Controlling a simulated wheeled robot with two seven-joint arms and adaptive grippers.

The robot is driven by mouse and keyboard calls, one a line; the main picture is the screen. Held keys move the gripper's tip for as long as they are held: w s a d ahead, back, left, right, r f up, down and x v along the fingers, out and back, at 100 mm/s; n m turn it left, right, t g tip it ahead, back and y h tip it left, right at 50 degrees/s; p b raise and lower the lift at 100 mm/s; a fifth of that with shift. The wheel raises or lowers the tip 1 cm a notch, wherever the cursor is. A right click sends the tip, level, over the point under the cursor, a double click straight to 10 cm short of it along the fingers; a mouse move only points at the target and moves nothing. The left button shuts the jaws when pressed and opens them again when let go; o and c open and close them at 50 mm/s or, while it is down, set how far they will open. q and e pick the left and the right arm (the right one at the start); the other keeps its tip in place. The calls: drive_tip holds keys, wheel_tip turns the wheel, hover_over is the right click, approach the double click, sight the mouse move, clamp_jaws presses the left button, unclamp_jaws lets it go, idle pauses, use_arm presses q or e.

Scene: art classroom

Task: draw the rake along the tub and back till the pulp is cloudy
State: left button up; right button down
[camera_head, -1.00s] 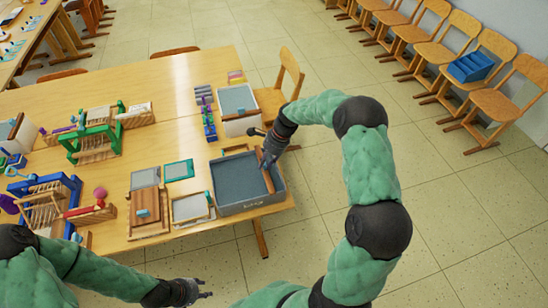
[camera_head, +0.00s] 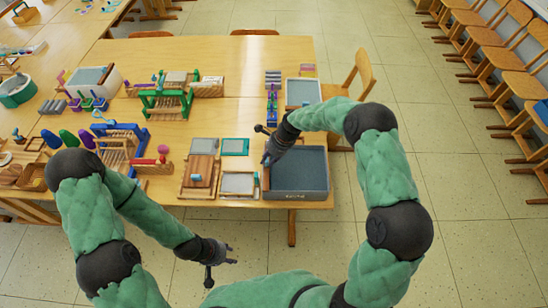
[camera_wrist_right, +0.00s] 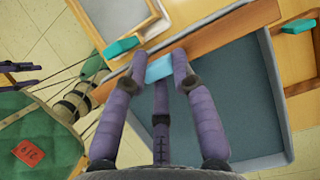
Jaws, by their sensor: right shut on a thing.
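The tub (camera_head: 325,190) is a grey open box at the table's front right edge; it also shows in the wrist view (camera_wrist_right: 283,115). Dark grey-blue pulp (camera_head: 300,170) lies in it, even in colour; I cannot judge its cloudiness. The rake is a wooden bar (camera_wrist_right: 225,32) with a light blue grip (camera_wrist_right: 160,69), lying along the tub's left end. My right gripper (camera_head: 267,158) is shut on the rake's blue grip, with fingers on both sides in the wrist view. My left gripper (camera_head: 231,254) is open and empty, in front of the table and below its edge.
Framed screens (camera_head: 239,184) and a wooden press board (camera_head: 201,175) stand close left of the tub. A white tub (camera_head: 303,92) is behind it. A chair (camera_head: 357,80) stands at the table's right end. Floor is clear in front.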

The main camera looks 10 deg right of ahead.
drive_tip(key=shift+s+a+f, duration=0.1)
drive_tip(key=shift+s+a, duration=0.05)
drive_tip(key=shift+a, duration=0.2)
drive_tip(key=c, duration=1.1)
unclamp_jaws()
drive_tip(key=shift+o, duration=0.7)
drive_tip(key=shift+a, duration=0.25)
drive_tip(key=shift+d, duration=0.2)
drive_tip(key=shift+d+r, duration=0.15)
drive_tip(key=shift+r, duration=0.3)
drive_tip(key=w+v, duration=0.1)
drive_tip(key=v, duration=1)
drive_tip(key=shift+s, duration=0.35)
